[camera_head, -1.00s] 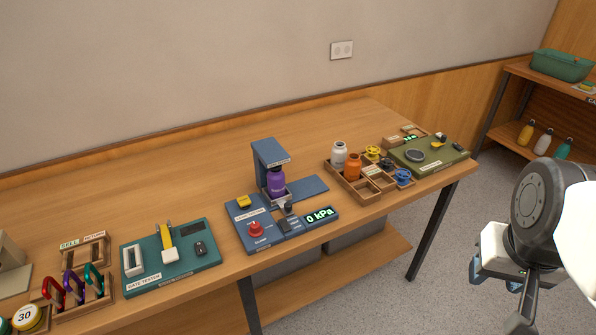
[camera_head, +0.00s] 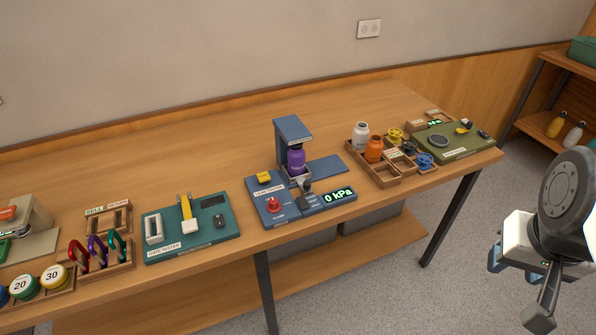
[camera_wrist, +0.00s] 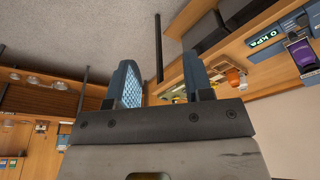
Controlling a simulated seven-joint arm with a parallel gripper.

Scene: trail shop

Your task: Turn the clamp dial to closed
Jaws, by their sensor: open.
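I cannot read the dial's setting at this size. The bottle (camera_wrist: 298,52) and display (camera_wrist: 265,38) also show at the upper right of the wrist view. My gripper (camera_head: 515,285) hangs off the bench at the lower right, far from the dial. Its two fingers (camera_wrist: 163,88) are apart and empty.
Left of the tester is a green gate tester (camera_head: 191,235), with a rack of carabiners (camera_head: 103,253) beyond. To the right are a wooden tray (camera_head: 382,178) of bottles and spools and a green scale-like unit (camera_head: 455,142). The bench's back strip is clear.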

